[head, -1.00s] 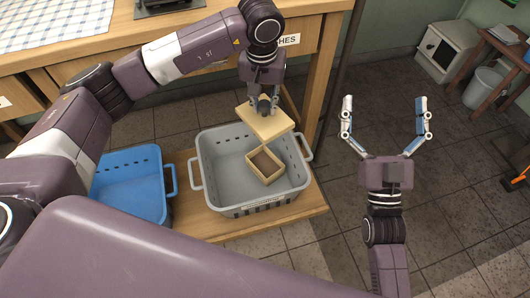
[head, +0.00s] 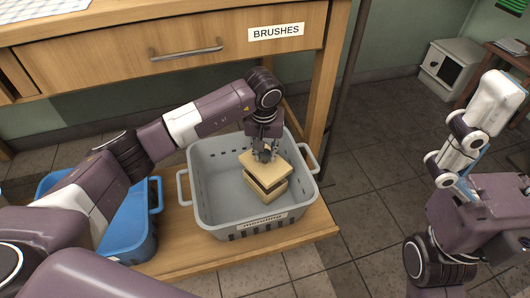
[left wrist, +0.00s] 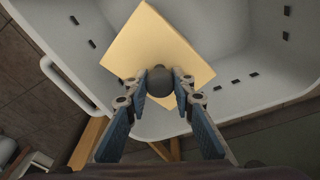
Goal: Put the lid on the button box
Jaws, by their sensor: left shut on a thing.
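The lid (head: 270,163) is a flat, pale wooden square with a dark round knob (left wrist: 160,80). My left gripper (head: 264,154) is shut on the knob, one finger on each side in the left wrist view. The button box (head: 266,192) is a small pale wooden box inside the grey basket (head: 215,207). The lid is over the box, and a dark band shows between them. I cannot tell whether they touch. In the left wrist view the lid hides the box. My right gripper (head: 488,125) is empty at the right, seen side-on with its fingers apart.
The grey basket stands on a low wooden shelf (head: 190,262), its walls close around the box. A blue basket (head: 128,225) is to its left, partly behind my left arm. A wooden drawer front labelled BRUSHES (head: 276,33) rises behind. Open floor lies right.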

